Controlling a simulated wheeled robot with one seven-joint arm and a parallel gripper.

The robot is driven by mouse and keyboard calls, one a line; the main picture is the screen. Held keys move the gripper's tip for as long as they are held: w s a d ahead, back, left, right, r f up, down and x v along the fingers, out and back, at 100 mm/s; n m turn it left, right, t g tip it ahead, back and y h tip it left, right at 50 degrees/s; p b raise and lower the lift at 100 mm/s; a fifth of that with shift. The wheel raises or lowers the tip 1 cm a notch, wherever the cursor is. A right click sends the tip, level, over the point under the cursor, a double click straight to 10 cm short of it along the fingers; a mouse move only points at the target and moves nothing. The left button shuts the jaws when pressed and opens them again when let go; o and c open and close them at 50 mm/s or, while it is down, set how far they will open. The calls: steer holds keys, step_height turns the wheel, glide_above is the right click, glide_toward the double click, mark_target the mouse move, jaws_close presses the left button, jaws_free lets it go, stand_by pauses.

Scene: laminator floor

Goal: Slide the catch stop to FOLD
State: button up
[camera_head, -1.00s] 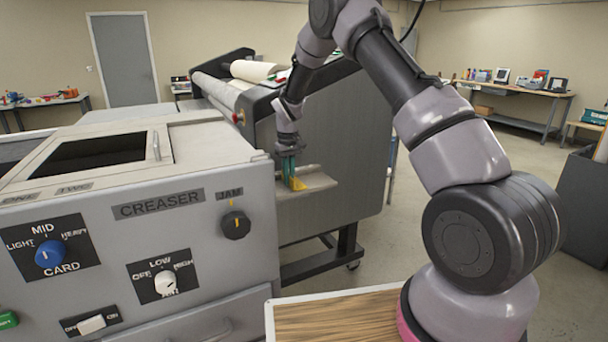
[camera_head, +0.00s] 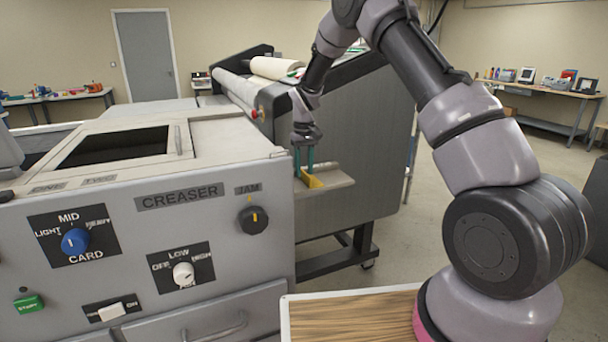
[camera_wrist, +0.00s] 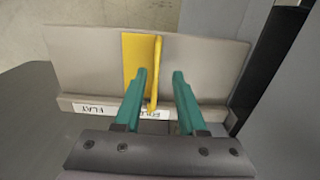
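The yellow catch stop (camera_wrist: 134,62) sits on the grey catch tray (camera_wrist: 205,65), with an upright fin (camera_wrist: 155,75). Two white labels lie along the tray's near edge: FLAT (camera_wrist: 92,108) at the left, and FOLD (camera_wrist: 166,113) in the middle, partly hidden. The fin's near end overlaps the FOLD label in the wrist view. My gripper (camera_wrist: 160,76) is open, its teal fingers on either side of the fin with gaps showing, the left one closer. In the head view my gripper (camera_head: 304,172) points down at the yellow stop (camera_head: 312,181).
The grey creaser cabinet (camera_head: 190,222) with knobs and switches stands at the left. The tray (camera_head: 338,177) projects from the dark grey machine side (camera_head: 365,140). A wood-topped surface (camera_head: 345,318) lies at the front. Open floor shows to the right of the machine.

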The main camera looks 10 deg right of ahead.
step_height(320, 180, up, 8)
steer(key=shift+r, duration=0.25)
steer(key=s+d+r+m+t+y, duration=0.1)
steer(key=s+d+r, duration=0.2)
steer(key=s+r, duration=0.3)
steer(key=s+d+r+m+t, duration=0.1)
steer(key=s+d+r, duration=0.2)
steer(key=r, duration=0.4)
steer(key=s+d+r+m+t+y, duration=0.1)
steer(key=s+d+r+m, duration=0.1)
steer(key=s+d+r, duration=0.4)
steer(key=s+d+r+m+t, duration=0.2)
steer(key=s, duration=0.9)
steer(key=s+d+r+m+t, duration=0.1)
steer(key=s+r+t, duration=0.1)
steer(key=s, duration=0.8)
steer(key=shift+s+d+m, duration=0.35)
steer(key=shift+s+m, duration=0.05)
